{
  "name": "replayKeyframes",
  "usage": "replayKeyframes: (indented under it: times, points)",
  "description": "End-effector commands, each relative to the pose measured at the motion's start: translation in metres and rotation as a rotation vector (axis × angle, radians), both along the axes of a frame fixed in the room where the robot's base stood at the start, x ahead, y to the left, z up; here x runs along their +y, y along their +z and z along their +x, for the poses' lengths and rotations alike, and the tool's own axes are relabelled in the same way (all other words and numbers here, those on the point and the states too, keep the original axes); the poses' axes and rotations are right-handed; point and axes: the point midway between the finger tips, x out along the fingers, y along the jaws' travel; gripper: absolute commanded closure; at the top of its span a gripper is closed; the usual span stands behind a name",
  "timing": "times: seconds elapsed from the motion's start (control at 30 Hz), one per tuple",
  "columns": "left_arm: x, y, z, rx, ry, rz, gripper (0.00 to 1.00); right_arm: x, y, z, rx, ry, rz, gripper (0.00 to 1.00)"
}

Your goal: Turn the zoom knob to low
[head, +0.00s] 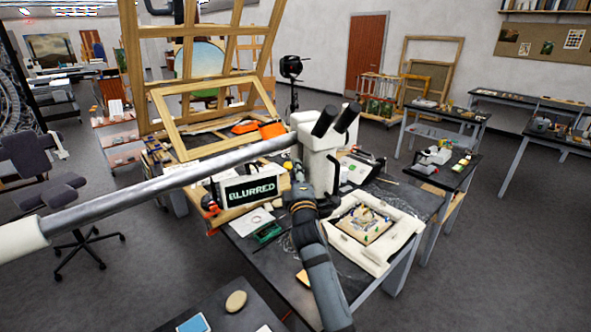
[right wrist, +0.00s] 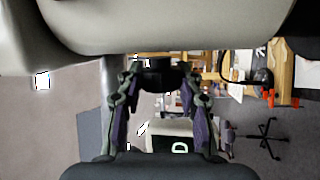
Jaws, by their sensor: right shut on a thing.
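The white microscope (head: 320,165) with two dark eyepieces stands on the dark workbench. Its pale body also fills the top of the right wrist view (right wrist: 170,25). My right gripper (head: 297,180) reaches up against the microscope's near left side. In the right wrist view its fingers are closed on a dark knob (right wrist: 160,74) under the pale body. The knob's markings are not visible. A small screen (head: 249,190) left of the microscope reads "BLURRED". My left gripper is not in view.
A long grey bar (head: 170,183) crosses from the left toward the microscope. A pale padded tray (head: 345,250) with a painted fragment lies right of my right arm. A wooden frame (head: 215,118) and an orange object stand behind. Small items lie on the bench front.

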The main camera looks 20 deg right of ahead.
Motion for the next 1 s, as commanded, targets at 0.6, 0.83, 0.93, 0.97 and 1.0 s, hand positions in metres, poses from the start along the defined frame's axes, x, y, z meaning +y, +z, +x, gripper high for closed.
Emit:
replayKeyframes:
  times: [0.6,0.83,0.93,0.97,1.0]
  points:
    - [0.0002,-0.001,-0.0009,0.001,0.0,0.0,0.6,-0.0003,-0.0007,0.0002,0.03,-0.001,-0.003,0.57]
    - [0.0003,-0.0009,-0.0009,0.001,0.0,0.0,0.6,-0.0002,-0.0004,0.0001,0.029,-0.001,-0.003,0.41]
    - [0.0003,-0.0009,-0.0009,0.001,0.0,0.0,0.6,-0.0002,-0.0003,0.0001,0.028,-0.001,-0.003,0.41]
    - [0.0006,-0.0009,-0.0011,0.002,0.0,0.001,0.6,-0.0002,-0.0002,0.0001,0.028,-0.001,-0.003,0.41]
    - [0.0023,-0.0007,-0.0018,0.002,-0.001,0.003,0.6,-0.0002,-0.0002,0.0001,0.027,-0.001,-0.003,0.41]
